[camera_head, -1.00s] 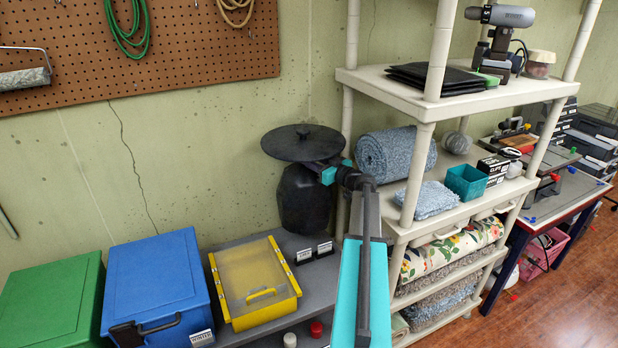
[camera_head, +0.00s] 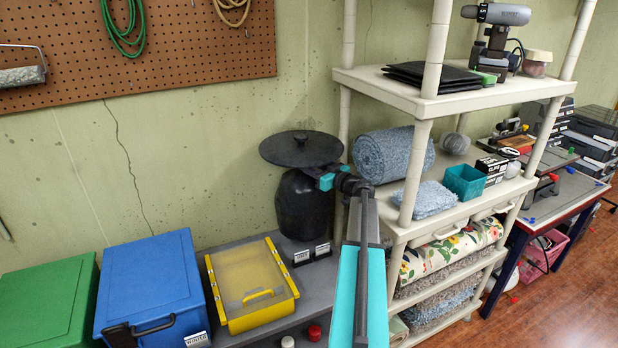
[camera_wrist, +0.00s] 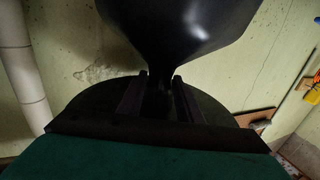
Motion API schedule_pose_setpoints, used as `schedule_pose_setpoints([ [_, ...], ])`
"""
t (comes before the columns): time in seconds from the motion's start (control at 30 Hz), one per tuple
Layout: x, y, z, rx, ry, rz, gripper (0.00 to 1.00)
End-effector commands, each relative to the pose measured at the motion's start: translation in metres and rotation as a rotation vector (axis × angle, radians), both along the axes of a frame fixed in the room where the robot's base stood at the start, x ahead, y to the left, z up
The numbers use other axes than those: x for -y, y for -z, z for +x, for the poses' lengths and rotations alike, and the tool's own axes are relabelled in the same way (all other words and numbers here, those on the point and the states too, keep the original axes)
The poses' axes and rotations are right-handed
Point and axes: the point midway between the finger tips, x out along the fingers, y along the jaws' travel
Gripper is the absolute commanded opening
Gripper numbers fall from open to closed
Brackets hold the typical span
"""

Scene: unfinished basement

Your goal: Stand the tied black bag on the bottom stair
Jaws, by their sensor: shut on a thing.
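The black bag (camera_head: 304,205) has a rounded body, a narrow neck and a wide flat flared top. It is upright in front of the green wall, over the back of a low grey bench. I cannot tell whether its base touches the bench. My gripper (camera_head: 318,173) reaches its neck from the right, under the flare. In the wrist view, the two dark fingers of my gripper (camera_wrist: 160,86) are shut on the neck, and the glossy bag body (camera_wrist: 180,28) fills the top. No stair shows in either view.
A yellow case (camera_head: 252,287) is on the grey bench (camera_head: 318,280), left of the bag. Blue (camera_head: 150,290) and green (camera_head: 45,305) boxes stand further left. A cream shelf unit (camera_head: 408,98) with rugs and tools stands close on the right. Open wooden floor (camera_head: 545,310) is at lower right.

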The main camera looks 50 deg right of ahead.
Motion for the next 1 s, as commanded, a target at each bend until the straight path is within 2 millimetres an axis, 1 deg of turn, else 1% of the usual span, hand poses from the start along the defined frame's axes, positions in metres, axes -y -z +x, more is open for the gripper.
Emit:
schedule_pose_setpoints([
  [0.17, 0.001, 0.008, -0.001, 0.004, 0.002, 0.001, 0.0],
  [0.63, 0.008, 0.039, -0.006, 0.004, 0.01, 0.0, 0.0],
  [0.8, 0.01, 0.044, -0.007, 0.004, 0.012, 0.0, 0.0],
  [1.0, 0.01, 0.043, -0.008, 0.004, 0.013, 0.0, 0.0],
])
